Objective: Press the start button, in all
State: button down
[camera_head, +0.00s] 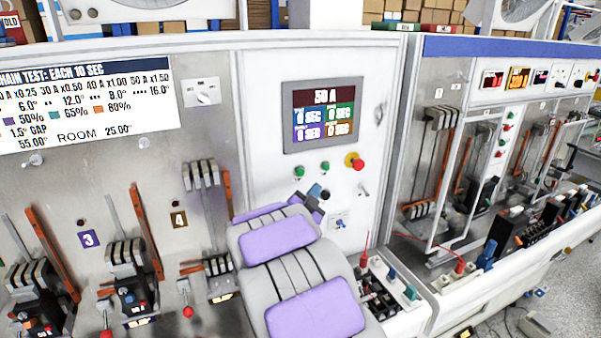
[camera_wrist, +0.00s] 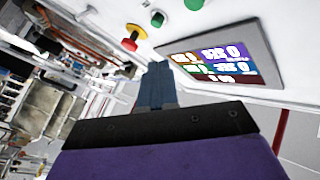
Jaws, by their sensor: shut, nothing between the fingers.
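Two green buttons sit on the white panel below the screen, a left one (camera_head: 299,171) and a right one (camera_head: 325,167). No readable label shows which is the start button. They also show at the top of the wrist view, one (camera_wrist: 158,18) whole and one (camera_wrist: 194,4) cut by the edge. My gripper (camera_head: 318,192) is shut and empty, just below the green buttons in the head view. Its blue-grey fingers (camera_wrist: 160,70) point at the panel in the wrist view, apart from the buttons as far as I can tell. My purple and grey arm hides the panel's lower left.
The screen (camera_head: 324,115) reads 50 A above coloured tiles in SEC. A red knob on yellow (camera_head: 355,162) is right of the green buttons. Breakers (camera_head: 127,275) and red-tipped levers (camera_head: 187,311) stand at left. A terminal box (camera_head: 385,295) is at lower right.

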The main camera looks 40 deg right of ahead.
aim_at(300, 172)
jog(key=w+d+p, duration=0.1)
jog(key=w+p, duration=0.2)
jog(key=w, duration=0.3)
jog(key=shift+w+d, duration=0.35)
jog(key=shift+w, duration=0.05)
dwell(1.7)
jog(key=shift+w, duration=0.35)
jog(key=shift+w+d, duration=0.1)
jog(key=shift+w, duration=0.4)
dwell(0.7)
jog(key=shift+s, duration=0.1)
jog(key=shift+s+b, duration=0.4)
jog(key=shift+s, duration=0.45)
